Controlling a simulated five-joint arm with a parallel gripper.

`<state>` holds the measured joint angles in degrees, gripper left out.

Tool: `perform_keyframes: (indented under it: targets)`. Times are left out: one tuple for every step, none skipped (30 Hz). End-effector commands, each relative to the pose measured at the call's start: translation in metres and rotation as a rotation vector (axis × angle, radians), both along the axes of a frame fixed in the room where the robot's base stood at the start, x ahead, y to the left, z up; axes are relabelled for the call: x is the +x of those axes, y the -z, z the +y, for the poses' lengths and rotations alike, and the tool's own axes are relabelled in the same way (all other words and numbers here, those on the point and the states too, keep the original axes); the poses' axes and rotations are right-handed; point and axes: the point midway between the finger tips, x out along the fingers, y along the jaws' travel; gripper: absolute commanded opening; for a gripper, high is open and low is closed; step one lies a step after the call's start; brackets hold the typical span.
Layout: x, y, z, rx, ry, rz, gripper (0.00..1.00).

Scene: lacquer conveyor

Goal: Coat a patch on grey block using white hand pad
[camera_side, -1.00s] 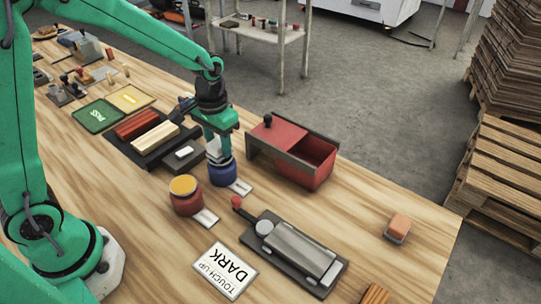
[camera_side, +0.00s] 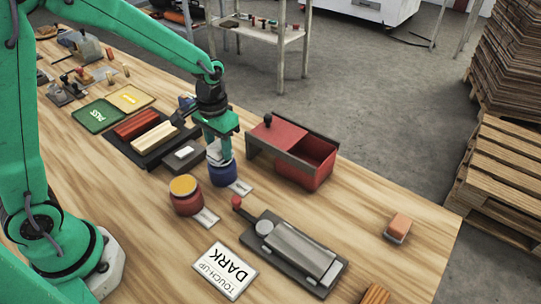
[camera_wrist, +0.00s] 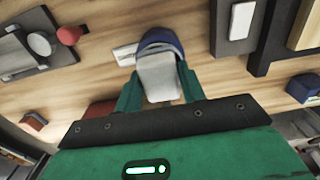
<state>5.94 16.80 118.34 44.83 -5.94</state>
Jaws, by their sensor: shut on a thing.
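My gripper (camera_side: 221,152) is shut on the white hand pad (camera_wrist: 157,77), a pale, rounded piece between the green fingers. In the side view the pad (camera_side: 213,150) is at the mouth of the blue pot (camera_side: 222,174), partly hidden by a finger. I cannot tell whether it touches the pot's contents. In the wrist view the blue pot (camera_wrist: 160,37) shows behind the pad. The grey block (camera_side: 182,160) lies just left of the pot, with a white oblong on top. The block (camera_wrist: 231,25) is also at the upper right of the wrist view.
A red pot with yellow contents (camera_side: 185,195) stands in front. A dark tray (camera_side: 115,147) with red and cream bars is left, a red bin (camera_side: 318,175) right. A grey roller fixture (camera_side: 300,250) and a "TOUCH-UP DARK" card (camera_side: 225,270) lie nearer. The right tabletop has free room.

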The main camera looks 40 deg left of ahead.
Motion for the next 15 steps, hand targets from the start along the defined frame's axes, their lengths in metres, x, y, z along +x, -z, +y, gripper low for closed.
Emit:
perform_keyframes:
  targets:
    - [-0.0001,0.0006,0.0000,0.000,0.000,0.000,0.21]
    - [-0.0001,0.0009,0.0000,0.000,0.000,0.000,0.21]
    - [-0.0001,0.0013,0.0000,0.000,0.000,0.000,0.21]
    - [-0.0001,0.0015,0.0000,0.000,0.000,0.000,0.21]
    - [-0.0001,0.0018,0.0000,0.000,0.000,0.000,0.21]
    - [-0.0001,0.0021,0.0000,0.000,0.000,0.001,0.21]
    - [-0.0001,0.0024,0.0000,0.000,0.000,0.001,0.21]
    - [-0.0002,0.0026,0.0000,0.000,0.000,0.001,0.21]
    - [-0.0002,0.0030,0.0000,0.000,0.000,0.001,0.21]
    - [-0.0002,0.0032,0.0000,0.000,0.000,0.001,0.21]
    - [-0.0002,0.0035,0.0000,0.000,0.000,0.001,0.21]
    - [-0.0002,0.0039,0.0000,0.000,0.000,0.001,0.21]
    - [-0.0003,0.0041,0.0000,0.000,0.000,0.001,0.21]
    - [-0.0003,0.0044,0.0000,0.000,0.000,0.001,0.21]
    - [-0.0004,0.0048,0.0000,0.000,0.000,0.001,0.21]
